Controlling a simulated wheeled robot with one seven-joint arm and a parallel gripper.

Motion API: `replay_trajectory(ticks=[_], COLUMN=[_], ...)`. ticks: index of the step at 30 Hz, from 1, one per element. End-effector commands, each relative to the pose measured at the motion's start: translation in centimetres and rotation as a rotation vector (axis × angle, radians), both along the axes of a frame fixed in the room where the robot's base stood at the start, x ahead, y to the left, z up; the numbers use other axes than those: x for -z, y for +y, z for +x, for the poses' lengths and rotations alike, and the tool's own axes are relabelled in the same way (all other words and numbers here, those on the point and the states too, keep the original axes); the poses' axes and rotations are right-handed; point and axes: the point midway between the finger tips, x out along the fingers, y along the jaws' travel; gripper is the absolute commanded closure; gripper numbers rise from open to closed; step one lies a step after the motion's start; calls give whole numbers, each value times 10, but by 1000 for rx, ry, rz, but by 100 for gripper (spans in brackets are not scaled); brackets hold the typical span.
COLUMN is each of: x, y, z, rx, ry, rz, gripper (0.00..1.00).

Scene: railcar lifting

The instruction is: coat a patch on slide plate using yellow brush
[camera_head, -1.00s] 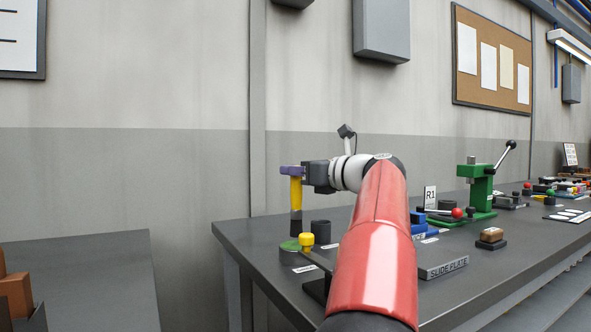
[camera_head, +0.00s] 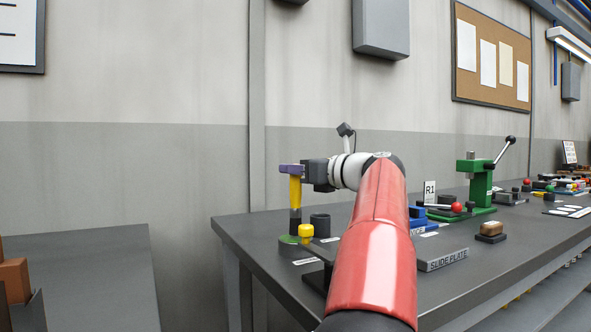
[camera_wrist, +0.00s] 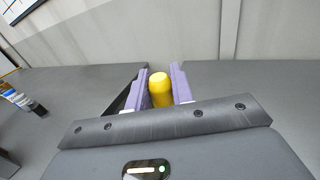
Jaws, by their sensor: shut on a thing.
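My gripper (camera_head: 292,170) is at the left end of the workbench, its purple fingers shut on the yellow handle of the yellow brush (camera_head: 295,190). The brush is upright, with its dark lower end down at a green round piece (camera_head: 289,240) on the bench; I cannot tell whether they touch. The wrist view shows the top of the yellow handle (camera_wrist: 160,90) between the fingers. The slide plate (camera_head: 441,259), a grey block labelled SLIDE PLATE, lies on the bench right of my arm. My arm hides part of it.
A yellow-topped piece (camera_head: 306,231) and a dark cup (camera_head: 320,224) stand close to the brush. A green press (camera_head: 478,180) with a lever, a brown-topped block (camera_head: 491,230) and blue parts (camera_head: 417,222) are farther right. The bench front (camera_head: 490,265) near the slide plate is clear.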

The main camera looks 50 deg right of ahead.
Motion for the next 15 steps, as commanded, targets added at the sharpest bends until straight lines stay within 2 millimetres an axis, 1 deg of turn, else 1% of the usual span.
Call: replay_trajectory(ticks=[15], x=[6], y=[0], z=[0], rx=[0], ry=[0], rz=[0], gripper=[100])
